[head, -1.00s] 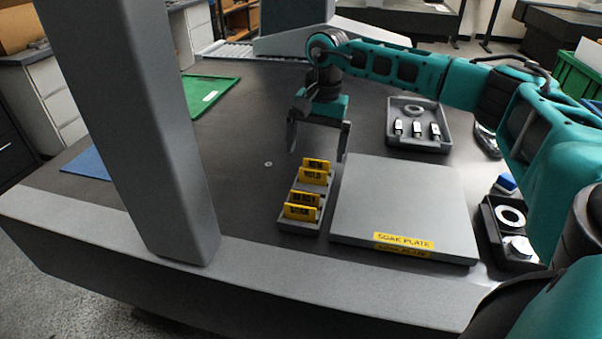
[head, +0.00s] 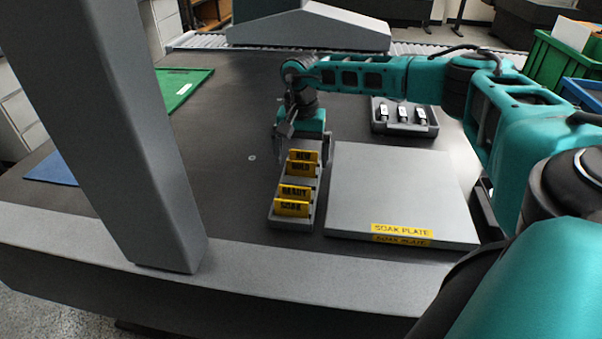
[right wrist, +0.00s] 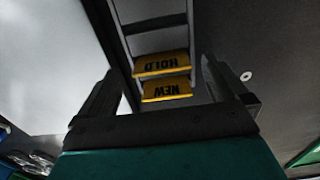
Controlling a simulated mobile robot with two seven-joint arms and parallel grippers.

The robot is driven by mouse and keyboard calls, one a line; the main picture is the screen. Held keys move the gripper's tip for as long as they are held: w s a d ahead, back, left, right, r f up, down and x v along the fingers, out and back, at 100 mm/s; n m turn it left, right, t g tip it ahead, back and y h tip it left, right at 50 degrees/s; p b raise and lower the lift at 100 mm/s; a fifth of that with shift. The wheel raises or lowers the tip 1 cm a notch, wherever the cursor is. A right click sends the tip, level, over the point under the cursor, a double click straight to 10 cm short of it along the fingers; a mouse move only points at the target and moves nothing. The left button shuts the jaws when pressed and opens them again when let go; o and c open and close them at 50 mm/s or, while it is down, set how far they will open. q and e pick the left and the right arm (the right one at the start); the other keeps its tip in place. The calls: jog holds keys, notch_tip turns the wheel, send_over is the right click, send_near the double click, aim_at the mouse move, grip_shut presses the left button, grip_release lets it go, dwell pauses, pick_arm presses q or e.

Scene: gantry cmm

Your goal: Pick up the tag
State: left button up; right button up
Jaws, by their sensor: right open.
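Several yellow tags stand in a grey slotted rack: NEW (head: 304,156), HOLD (head: 302,169), READY (head: 295,193) and SOAK (head: 291,208). The rack (head: 270,218) sits on the dark table left of the soak plate. My right gripper (head: 302,150) is open at the far end of the rack, near the NEW tag. In the right wrist view, the HOLD tag (right wrist: 161,65) and the NEW tag (right wrist: 166,90) lie between my open fingers (right wrist: 168,85). I cannot tell whether a finger touches a tag. My left gripper is not in view.
The grey soak plate (head: 395,188) lies right of the rack. A tray (head: 405,127) with several small parts stands behind it. A thick grey column (head: 120,130) rises at the left. A green mat (head: 180,88) and a blue mat (head: 53,170) lie beyond it.

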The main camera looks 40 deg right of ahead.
notch_tip(320, 180, down, 3)
jog(key=shift+w+r, duration=0.1)
jog(key=shift+r, duration=0.05)
jog(key=shift+f, duration=0.2)
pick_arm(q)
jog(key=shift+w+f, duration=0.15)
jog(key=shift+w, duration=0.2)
pick_arm(e)
jog(key=shift+c, duration=0.3)
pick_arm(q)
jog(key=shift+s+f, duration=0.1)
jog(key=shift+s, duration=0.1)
pick_arm(e)
jog(key=c, duration=1)
notch_tip(320, 180, up, 20)
jog(key=p, duration=0.3)
notch_tip(320, 180, up, 5)
jog(key=p, duration=0.5)
send_over(301, 164)
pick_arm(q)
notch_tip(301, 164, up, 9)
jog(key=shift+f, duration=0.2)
pick_arm(e)
jog(key=shift+w+d+f, duration=0.1)
jog(key=shift+f, duration=0.1)
